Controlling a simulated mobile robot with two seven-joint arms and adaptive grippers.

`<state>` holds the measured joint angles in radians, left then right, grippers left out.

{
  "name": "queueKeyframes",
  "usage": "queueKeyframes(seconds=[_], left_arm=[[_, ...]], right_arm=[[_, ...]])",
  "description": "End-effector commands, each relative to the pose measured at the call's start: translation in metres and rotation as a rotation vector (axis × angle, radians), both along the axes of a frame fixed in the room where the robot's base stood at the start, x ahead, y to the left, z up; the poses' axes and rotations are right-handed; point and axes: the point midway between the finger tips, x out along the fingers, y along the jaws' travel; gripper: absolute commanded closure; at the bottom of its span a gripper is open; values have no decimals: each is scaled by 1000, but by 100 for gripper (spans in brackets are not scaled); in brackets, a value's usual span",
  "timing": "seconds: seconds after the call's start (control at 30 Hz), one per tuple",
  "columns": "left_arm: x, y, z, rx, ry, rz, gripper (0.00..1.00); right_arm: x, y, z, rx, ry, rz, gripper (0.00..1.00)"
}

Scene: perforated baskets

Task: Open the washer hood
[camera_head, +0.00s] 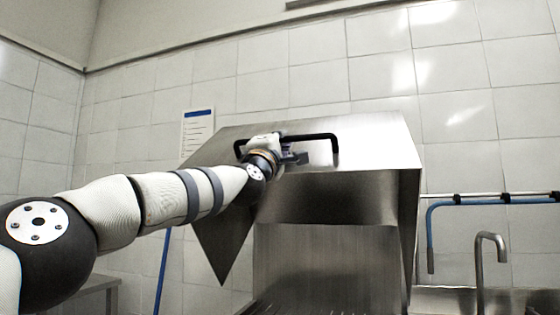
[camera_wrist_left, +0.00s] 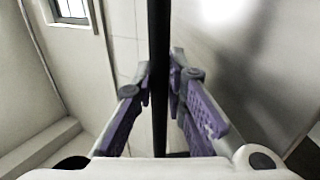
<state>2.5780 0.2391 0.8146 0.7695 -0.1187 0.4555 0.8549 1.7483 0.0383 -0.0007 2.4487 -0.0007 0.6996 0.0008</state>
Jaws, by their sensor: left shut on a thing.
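The steel washer hood (camera_head: 345,210) stands raised and tilted in the middle of the head view, with the space beneath its front showing. A black bar handle (camera_head: 322,137) runs across its upper face. My left gripper (camera_head: 290,155) is at the left part of the handle. In the left wrist view the black handle bar (camera_wrist_left: 159,60) passes between the two purple-padded fingers of my left gripper (camera_wrist_left: 163,85), which are shut on it. The hood's steel surface (camera_wrist_left: 250,60) fills the right of that view. My right gripper is not in view.
A steel tap (camera_head: 483,260) and a blue hose (camera_head: 431,230) are right of the hood. A notice (camera_head: 198,130) hangs on the tiled wall behind. A steel table (camera_head: 95,290) stands at lower left, near a blue pole (camera_head: 161,270).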

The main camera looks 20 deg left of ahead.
Motion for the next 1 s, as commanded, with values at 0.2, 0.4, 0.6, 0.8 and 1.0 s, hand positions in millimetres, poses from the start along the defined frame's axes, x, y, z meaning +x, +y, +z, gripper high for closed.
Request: queueKeyframes(seconds=[0.2,0.4,0.6,0.8,1.0], left_arm=[[2,0,16,0,-2,1,100],[3,0,19,1,1,1,100],[3,0,19,1,2,1,100],[3,0,18,1,2,1,79],[4,0,18,0,2,1,79]], right_arm=[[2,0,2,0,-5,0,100],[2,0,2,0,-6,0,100],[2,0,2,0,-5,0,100],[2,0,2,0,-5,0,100],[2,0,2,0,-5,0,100]])
